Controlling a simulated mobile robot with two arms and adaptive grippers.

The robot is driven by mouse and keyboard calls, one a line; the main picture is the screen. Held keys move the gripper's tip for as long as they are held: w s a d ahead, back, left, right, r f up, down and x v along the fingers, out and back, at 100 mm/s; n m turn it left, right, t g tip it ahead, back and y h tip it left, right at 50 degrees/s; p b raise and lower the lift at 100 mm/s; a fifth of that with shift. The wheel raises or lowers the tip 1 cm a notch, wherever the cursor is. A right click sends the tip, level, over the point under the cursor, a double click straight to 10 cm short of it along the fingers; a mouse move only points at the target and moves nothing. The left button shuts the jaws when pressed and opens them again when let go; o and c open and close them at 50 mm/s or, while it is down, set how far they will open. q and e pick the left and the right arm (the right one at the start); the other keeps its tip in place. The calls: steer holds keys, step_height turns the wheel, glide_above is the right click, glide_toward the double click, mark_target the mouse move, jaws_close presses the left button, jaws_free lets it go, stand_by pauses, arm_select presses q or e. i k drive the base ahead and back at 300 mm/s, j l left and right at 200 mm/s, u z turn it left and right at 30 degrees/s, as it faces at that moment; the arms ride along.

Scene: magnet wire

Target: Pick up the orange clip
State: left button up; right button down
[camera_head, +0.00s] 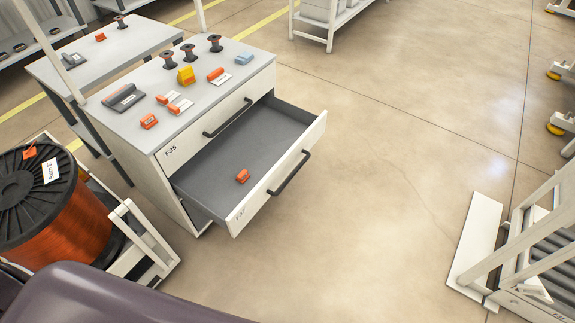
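A small orange clip (243,176) lies on the grey floor of the open drawer (228,150), towards its front. More orange clip-like pieces are on the cabinet top (205,108): one at the near left (149,121), one with a white label near the middle (168,98), and one with a label further right (216,74). Nothing touches the clip in the drawer. Neither of my grippers shows in the head view, so their hold is hidden.
The drawer stands pulled out from the cabinet, its handle (289,173) facing right. Small wire spools (189,54), a yellow object (186,76) and a dark device (124,97) crowd the cabinet top. A large copper wire spool (65,225) stands left. The floor right of the drawer is clear.

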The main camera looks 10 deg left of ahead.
mark_target(243, 176)
steer(key=u, duration=2.2)
steer(key=z, duration=1.3)
steer(key=i+l+u, duration=0.1)
steer(key=u, duration=0.35)
steer(key=i+l+u, duration=0.1)
steer(key=u, duration=0.3)
steer(key=i+l+u, duration=0.15)
steer(key=l, duration=0.45)
steer(key=i+l+u, duration=0.15)
steer(key=l, duration=0.5)
steer(key=i+l+u, duration=0.2)
steer(key=l, duration=0.4)
steer(key=l+u, duration=0.15)
steer(key=l, duration=0.5)
